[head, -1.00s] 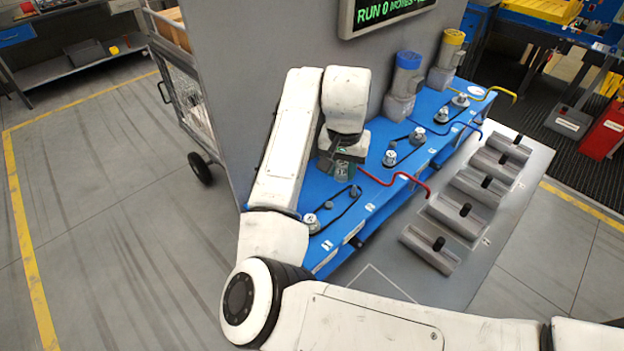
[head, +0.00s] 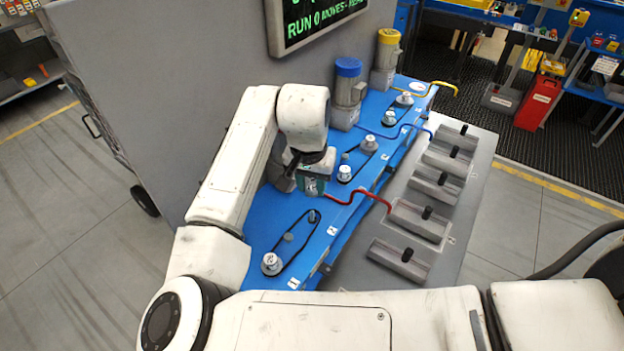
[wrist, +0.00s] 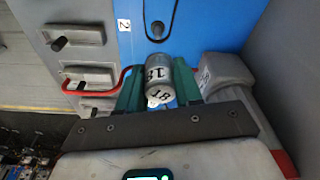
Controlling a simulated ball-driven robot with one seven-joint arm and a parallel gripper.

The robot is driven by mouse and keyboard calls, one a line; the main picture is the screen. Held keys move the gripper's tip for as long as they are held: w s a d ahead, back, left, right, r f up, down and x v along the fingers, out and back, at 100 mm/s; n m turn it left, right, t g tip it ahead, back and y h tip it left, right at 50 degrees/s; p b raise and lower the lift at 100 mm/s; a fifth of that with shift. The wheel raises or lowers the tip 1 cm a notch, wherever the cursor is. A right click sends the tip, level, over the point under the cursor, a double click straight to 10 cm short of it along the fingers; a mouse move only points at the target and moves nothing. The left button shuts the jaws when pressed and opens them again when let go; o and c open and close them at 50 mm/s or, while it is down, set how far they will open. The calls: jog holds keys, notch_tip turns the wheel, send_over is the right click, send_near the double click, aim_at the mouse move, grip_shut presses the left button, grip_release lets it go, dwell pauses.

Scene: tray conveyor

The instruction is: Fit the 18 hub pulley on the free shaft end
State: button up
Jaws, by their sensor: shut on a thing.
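My gripper (head: 311,184) is shut on a grey metal hub pulley, the 18 hub pulley (wrist: 158,80). The pulley sits between the green fingers (wrist: 159,92) in the wrist view, with "18" on its side and end. In the head view the wrist and fingers mostly hide it. The gripper is above the blue bench (head: 255,212), beside the red bent handle (head: 360,196). A slim dark shaft end (wrist: 157,30) stands ahead of the pulley near label 2, inside a black belt loop. The same shaft end (head: 312,216) shows below the gripper in the head view. Pulley and shaft are apart.
A pale pulley (head: 271,262) stands at the belt's other end. Grey holders with black pegs (head: 398,258) line the right side. Blue-topped (head: 347,92) and yellow-topped (head: 386,60) motors stand behind, against a grey wall panel (head: 180,90).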

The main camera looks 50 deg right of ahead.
aim_at(312, 212)
jog(key=shift+f+b, duration=1.75)
jog(key=shift+f, duration=1.15)
jog(key=shift+f+b, duration=0.85)
jog(key=shift+f, duration=1.4)
jog(key=o, duration=1.1)
jog(key=shift+r, duration=0.1)
jog(key=r, duration=0.3)
jog(key=a+r, duration=0.1)
jog(key=r, duration=0.3)
jog(key=r+b, duration=0.1)
jog(key=r, duration=0.2)
jog(key=shift+s+a+r, duration=0.25)
jog(key=shift+r, duration=0.05)
